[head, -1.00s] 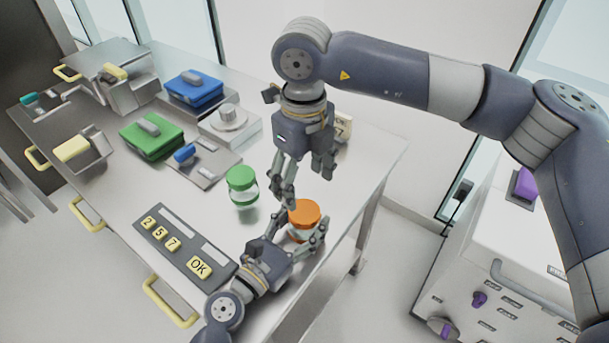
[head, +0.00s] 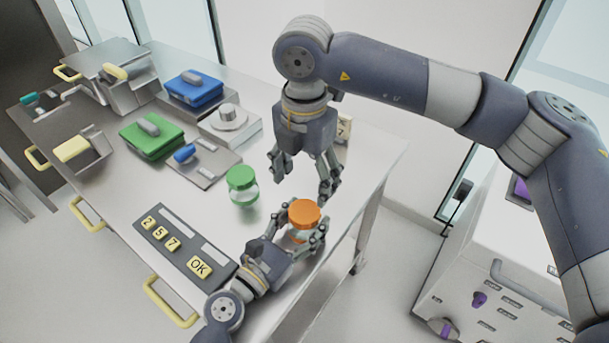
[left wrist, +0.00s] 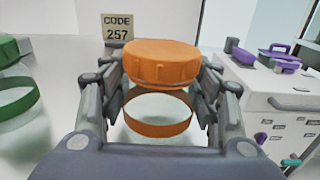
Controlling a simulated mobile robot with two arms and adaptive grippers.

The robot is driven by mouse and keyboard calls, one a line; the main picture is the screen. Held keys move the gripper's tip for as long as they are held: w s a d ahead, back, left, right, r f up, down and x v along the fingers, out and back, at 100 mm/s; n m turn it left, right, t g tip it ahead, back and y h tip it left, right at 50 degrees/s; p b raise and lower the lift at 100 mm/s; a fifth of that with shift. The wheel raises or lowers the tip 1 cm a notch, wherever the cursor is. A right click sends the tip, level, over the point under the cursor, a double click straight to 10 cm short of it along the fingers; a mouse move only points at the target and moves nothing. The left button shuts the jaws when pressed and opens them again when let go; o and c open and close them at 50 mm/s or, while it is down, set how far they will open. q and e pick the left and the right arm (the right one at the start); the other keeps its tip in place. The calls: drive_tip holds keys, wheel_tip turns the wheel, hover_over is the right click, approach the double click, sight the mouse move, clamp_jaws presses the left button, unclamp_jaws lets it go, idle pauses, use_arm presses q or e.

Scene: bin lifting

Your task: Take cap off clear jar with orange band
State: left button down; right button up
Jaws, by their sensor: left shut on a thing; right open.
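The clear jar with an orange band (left wrist: 158,129) stands upright near the table's right edge, with its orange cap (head: 304,213) on top. The cap also fills the middle of the left wrist view (left wrist: 160,62). My left gripper (head: 302,238) is shut on the jar, a finger on each side of its body below the cap. My right gripper (head: 303,185) is open and empty, pointing down above the jar, with its fingers spread and apart from the cap.
A jar with a green cap (head: 242,178) stands to the left of the orange one. A keypad panel (head: 178,243) lies at the front. Green (head: 152,138) and blue (head: 193,90) boxes stand farther back. A code sign (left wrist: 117,28) stands behind the jar.

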sight(305, 210)
use_arm(q)
drive_tip(key=shift+f, duration=0.15)
use_arm(e)
drive_tip(key=shift+f, duration=4)
drive_tip(key=shift+c, duration=0.5)
